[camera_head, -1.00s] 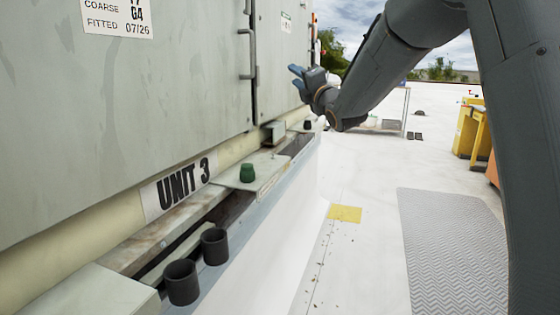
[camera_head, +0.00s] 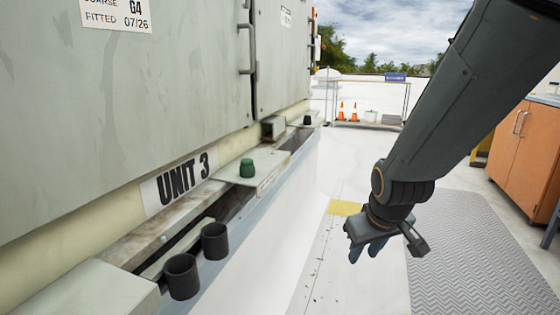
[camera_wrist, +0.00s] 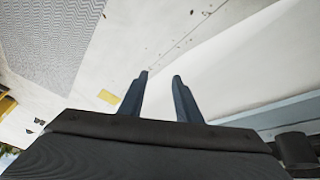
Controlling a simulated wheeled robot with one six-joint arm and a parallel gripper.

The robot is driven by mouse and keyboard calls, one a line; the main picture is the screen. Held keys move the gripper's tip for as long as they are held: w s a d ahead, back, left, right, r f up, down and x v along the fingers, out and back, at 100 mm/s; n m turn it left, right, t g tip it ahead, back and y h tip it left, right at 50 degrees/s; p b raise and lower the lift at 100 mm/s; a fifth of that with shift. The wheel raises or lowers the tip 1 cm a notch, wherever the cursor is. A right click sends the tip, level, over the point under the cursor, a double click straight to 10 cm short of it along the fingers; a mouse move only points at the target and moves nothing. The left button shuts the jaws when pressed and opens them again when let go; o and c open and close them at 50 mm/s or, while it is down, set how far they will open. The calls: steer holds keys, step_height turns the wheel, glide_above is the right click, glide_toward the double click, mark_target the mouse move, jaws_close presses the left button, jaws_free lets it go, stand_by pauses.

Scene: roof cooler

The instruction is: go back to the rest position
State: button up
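My gripper (camera_head: 366,252) hangs at the end of my arm in the head view, pointing down over the white roof floor, right of the unit's ledge. In the wrist view my gripper (camera_wrist: 160,78) shows two blue-grey fingers standing apart, with only floor visible between and beyond them. It holds nothing. It touches nothing that I can see.
The grey cooler labelled UNIT 3 (camera_head: 130,110) fills the left. Its ledge (camera_head: 240,228) carries two dark cups (camera_head: 182,277) and a green cap (camera_head: 247,168). A grey ribbed mat (camera_head: 470,250) and an orange cabinet (camera_head: 523,150) are at right. White floor lies between.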

steer(key=s+f+m+g, duration=0.2)
steer(key=s+f+m, duration=0.1)
steer(key=s, duration=0.5)
steer(key=s+a+r+n+g, duration=0.15)
steer(key=s+a+n, duration=0.25)
steer(key=s+a, duration=0.5)
steer(key=s+a+n+g, duration=0.25)
steer(key=s+a, duration=0.25)
steer(key=a, duration=0.7)
steer(key=d+r+m+p, duration=0.3)
steer(key=d+r+p, duration=0.7)
steer(key=r+p, duration=0.3)
steer(key=d+r+m+t+p, duration=0.1)
steer(key=d+r+m+p, duration=0.2)
steer(key=d+r+p, duration=0.8)
step_height(320, 180, up, 3)
steer(key=p, duration=0.5)
steer(key=shift+r, duration=0.2)
steer(key=shift+s+m, duration=0.1)
steer(key=shift+m, duration=0.15)
